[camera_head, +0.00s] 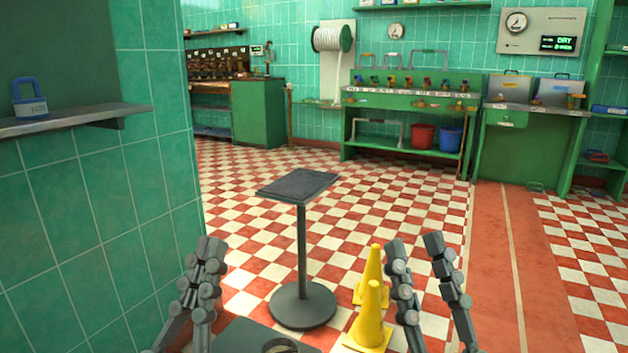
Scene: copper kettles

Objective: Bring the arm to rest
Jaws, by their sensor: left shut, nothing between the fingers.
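My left gripper (209,248) stands low at the left of the head view, fingers pointing up and close together. It is shut with nothing in it. My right gripper (415,246) stands low at the right of centre, also pointing up. Its two fingers are apart with a clear gap, and nothing shows between them. Both grippers are in front of a small pedestal table (296,184) and touch nothing that I can see.
Two yellow cones (369,318) stand on the floor just left of my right gripper. A green tiled wall (95,190) with a metal shelf (75,118) is close on the left. A green workbench (410,100) stands at the back. The checkered floor between is mostly clear.

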